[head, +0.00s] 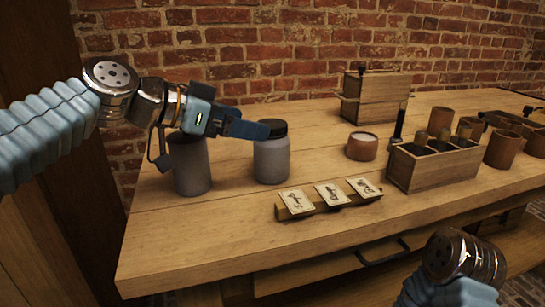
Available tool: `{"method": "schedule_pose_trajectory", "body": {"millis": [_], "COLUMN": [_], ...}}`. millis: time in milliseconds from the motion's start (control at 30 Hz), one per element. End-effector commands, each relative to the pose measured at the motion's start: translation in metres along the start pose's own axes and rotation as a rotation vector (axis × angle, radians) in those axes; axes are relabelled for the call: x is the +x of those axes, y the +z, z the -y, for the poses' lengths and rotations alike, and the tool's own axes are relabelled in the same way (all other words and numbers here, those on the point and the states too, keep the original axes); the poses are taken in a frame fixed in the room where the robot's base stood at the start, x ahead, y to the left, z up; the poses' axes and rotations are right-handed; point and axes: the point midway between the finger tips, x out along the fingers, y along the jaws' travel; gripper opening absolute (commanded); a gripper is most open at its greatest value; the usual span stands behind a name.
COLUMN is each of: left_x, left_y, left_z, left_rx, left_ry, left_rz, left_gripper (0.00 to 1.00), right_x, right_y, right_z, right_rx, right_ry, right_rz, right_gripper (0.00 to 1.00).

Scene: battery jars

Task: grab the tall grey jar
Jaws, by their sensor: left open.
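Two grey jars stand upright on the left part of the wooden table. The left one, a darker and taller-looking grey jar (192,168), has its top partly hidden behind my left gripper. The other is a lighter grey jar (271,160) with a black lid. My left gripper (250,128) is open, with its blue fingers pointing right. In the picture the fingers reach across to the black-lidded jar's upper left edge; I cannot tell whether they touch it. Only part of my right arm shows at the lower right; its gripper is out of view.
A small white-topped brown pot (362,147), a divided wooden box (440,166), a wooden chest (383,97) and several brown cups (502,150) stand to the right. The table's front left is clear.

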Motion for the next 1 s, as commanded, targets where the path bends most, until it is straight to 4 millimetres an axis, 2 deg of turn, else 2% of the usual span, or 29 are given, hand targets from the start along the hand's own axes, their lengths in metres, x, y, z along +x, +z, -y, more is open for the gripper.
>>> {"method": "schedule_pose_trajectory", "body": {"millis": [100,367,600,700,900,933,1000], "left_x": [0.024,0.05,0.087,0.094,0.095,0.095,0.095], "left_y": [-0.001,0.0,0.001,0.002,0.003,0.003,0.003], "left_z": [0.0,0.001,0.004,0.003,0.004,0.004,0.004], "left_rx": [-0.001,0.0,0.0,0.0,0.0,0.0,0.0], "left_ry": [0.004,0.001,0.002,0.001,-0.001,-0.001,-0.001], "left_rz": [0.002,0.001,0.001,0.0,0.0,0.0,0.0], "left_gripper": [0.97,0.97,0.97,0.97,0.97,0.96,0.85], "right_x": [-0.004,-0.007,-0.014,-0.015,-0.014,-0.014,-0.014], "right_y": [0.001,0.002,0.003,0.003,0.003,0.003,0.003], "right_z": [0.003,0.005,0.01,0.011,0.011,0.011,0.011], "right_rx": [-0.001,-0.003,-0.007,-0.007,-0.007,-0.008,-0.007], "right_ry": [-0.002,-0.003,-0.007,-0.008,-0.008,-0.008,-0.008], "right_rz": [0.002,0.004,0.009,0.01,0.01,0.01,0.01], "right_gripper": [1.0,1.0,1.0,1.0,1.0,1.0,1.0]}}
